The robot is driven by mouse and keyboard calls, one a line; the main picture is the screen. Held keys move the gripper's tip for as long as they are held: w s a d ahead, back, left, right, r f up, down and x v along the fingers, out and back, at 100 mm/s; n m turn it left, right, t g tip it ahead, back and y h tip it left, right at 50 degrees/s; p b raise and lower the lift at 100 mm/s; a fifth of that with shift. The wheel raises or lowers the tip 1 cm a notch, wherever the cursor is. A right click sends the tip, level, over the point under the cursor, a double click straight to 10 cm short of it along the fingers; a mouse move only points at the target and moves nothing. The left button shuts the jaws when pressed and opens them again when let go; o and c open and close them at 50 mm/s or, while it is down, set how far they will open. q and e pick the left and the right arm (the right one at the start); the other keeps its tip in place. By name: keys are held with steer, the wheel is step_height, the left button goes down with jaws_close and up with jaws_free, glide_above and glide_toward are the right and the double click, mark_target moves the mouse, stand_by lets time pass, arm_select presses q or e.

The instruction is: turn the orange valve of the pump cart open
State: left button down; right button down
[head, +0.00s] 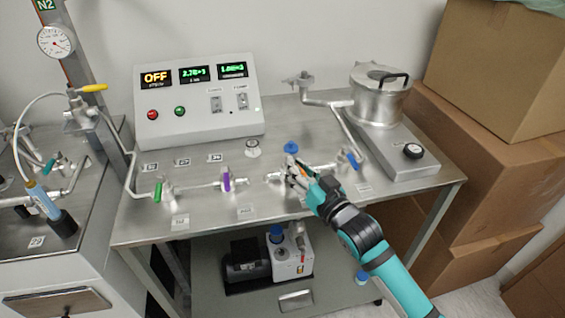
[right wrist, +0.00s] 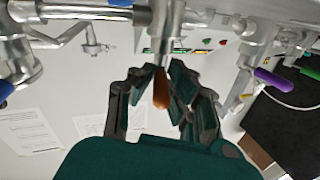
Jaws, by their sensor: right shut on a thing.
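The orange valve (right wrist: 161,88) shows in the right wrist view as a handle hanging from a metal pipe fitting, between my fingers. My right gripper (right wrist: 159,90) is shut on this handle. In the head view my right gripper (head: 297,172) reaches the pipe line of the pump cart (head: 205,212) from the front right and covers most of the orange valve. A green valve (head: 158,191), a purple valve (head: 226,181) and a blue valve (head: 354,160) sit along the same pipe. My left gripper is not in view.
A control box (head: 198,98) with an OFF display stands at the back of the cart. A metal chamber (head: 379,98) stands at the back right. A blue knob (head: 291,147) is just behind my gripper. Cardboard boxes (head: 500,120) stack at the right.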

steer(key=shift+d+n+g+y, duration=0.2)
steer(key=shift+n+g+y, duration=0.25)
steer(key=shift+y, duration=0.25)
steer(key=c, duration=1.3)
jaws_free()
steer(key=v, duration=1.2)
